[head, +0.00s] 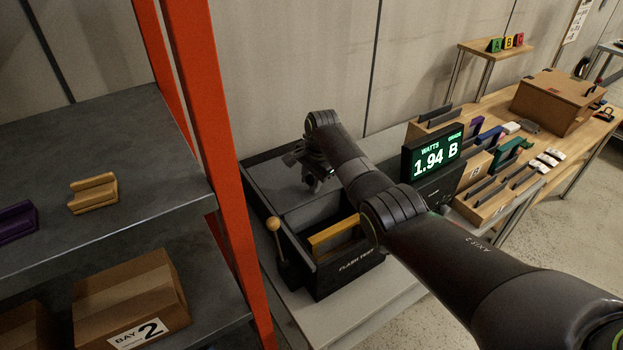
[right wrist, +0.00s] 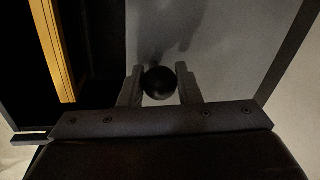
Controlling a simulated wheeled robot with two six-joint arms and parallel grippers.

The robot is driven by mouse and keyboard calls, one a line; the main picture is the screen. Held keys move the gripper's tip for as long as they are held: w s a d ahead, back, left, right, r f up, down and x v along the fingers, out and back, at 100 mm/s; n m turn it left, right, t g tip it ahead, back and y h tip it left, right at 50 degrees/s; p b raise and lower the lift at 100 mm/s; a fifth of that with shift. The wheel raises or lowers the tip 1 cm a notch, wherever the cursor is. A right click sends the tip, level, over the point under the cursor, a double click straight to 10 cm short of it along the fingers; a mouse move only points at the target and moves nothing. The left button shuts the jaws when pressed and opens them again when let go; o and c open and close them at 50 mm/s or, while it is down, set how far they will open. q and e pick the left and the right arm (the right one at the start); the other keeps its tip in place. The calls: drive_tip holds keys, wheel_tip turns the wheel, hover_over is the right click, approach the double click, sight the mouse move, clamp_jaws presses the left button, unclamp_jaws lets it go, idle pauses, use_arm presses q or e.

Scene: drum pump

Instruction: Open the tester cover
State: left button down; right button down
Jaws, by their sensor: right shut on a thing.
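The tester (head: 345,270) is a dark box marked with white lettering, standing on a light bench beside the orange post. A yellow block (head: 333,234) sits in its uncovered front compartment; its edge also shows in the right wrist view (right wrist: 58,50). The grey cover (right wrist: 225,55) is a flat panel with a round black knob (right wrist: 159,82). In the head view the cover is partly hidden by my arm. My right gripper (head: 314,182) is over the rear of the tester, its fingers shut on the knob, one on each side (right wrist: 160,88). My left gripper is not in view.
A lever with a wooden ball (head: 273,224) stands at the tester's left side. The orange post (head: 215,130) and a grey shelf (head: 130,220) are close on the left. A wooden bench with racks (head: 505,190) lies to the right.

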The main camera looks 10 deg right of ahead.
drive_tip(key=shift+f, duration=0.1)
drive_tip(key=c, duration=1.1)
unclamp_jaws()
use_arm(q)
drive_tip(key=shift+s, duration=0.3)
use_arm(e)
drive_tip(key=shift+d+r, duration=0.1)
drive_tip(key=shift+r, duration=0.65)
use_arm(q)
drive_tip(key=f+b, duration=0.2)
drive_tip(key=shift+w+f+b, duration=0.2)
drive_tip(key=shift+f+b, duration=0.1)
drive_tip(key=shift+b, duration=0.05)
use_arm(e)
wheel_tip(320, 180, up, 16)
drive_tip(key=s+d, duration=0.1)
drive_tip(key=s, duration=0.2)
drive_tip(key=shift+d+f, duration=0.15)
drive_tip(key=shift+d, duration=0.15)
drive_tip(key=shift+w, duration=0.1)
